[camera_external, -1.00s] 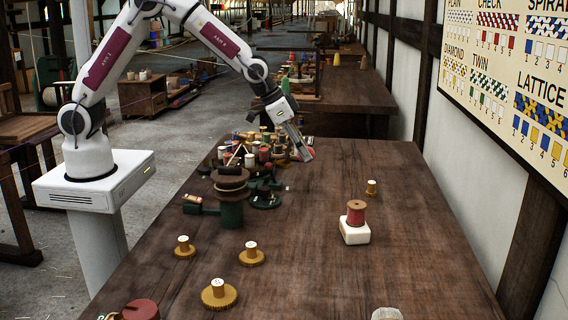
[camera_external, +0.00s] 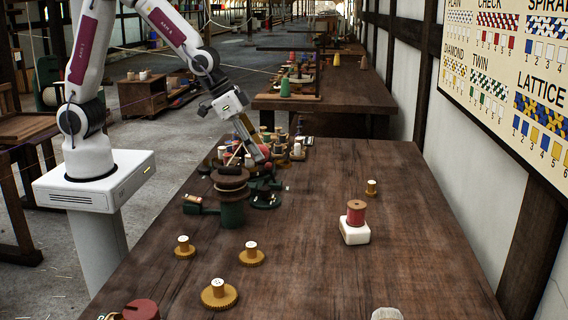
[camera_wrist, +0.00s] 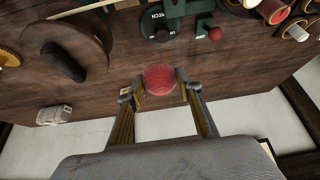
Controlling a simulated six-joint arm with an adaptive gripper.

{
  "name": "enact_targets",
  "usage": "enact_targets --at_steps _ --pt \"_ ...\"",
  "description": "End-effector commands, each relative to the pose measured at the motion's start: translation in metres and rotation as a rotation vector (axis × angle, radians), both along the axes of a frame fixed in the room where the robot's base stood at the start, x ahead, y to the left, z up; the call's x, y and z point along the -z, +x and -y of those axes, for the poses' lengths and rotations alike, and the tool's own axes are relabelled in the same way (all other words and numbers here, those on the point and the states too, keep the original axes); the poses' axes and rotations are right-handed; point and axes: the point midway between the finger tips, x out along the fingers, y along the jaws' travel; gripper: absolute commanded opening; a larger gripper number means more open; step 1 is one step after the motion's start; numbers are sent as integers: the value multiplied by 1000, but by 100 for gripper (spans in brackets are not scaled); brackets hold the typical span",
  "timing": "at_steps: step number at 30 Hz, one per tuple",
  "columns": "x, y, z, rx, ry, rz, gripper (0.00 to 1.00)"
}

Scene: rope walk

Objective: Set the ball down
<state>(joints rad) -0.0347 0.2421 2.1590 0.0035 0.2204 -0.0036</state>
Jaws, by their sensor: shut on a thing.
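A red ball (camera_wrist: 160,79) is between the two fingertips of my gripper (camera_wrist: 158,92) in the wrist view, with a finger touching it on either side. The wrist view looks down past the ball onto dark brown wood and the table's edge. In the external view my gripper (camera_external: 260,154) is low over the cluttered far left part of the table (camera_external: 330,240), just behind a dark round spool on a green base (camera_external: 231,205). A bit of red shows at the fingertips there. I cannot tell whether the ball touches the table.
A red spool on a white block (camera_external: 355,214) stands at the right. Wooden pegs (camera_external: 219,294) stand at the front left. The table's middle is clear.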

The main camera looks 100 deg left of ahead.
Motion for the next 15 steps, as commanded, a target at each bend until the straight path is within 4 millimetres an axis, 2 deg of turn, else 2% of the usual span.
enact_targets --at_steps 4,15 --pt "-9 1 16 30 0 3 15" --pt "-21 31 40 74 1 3 15"
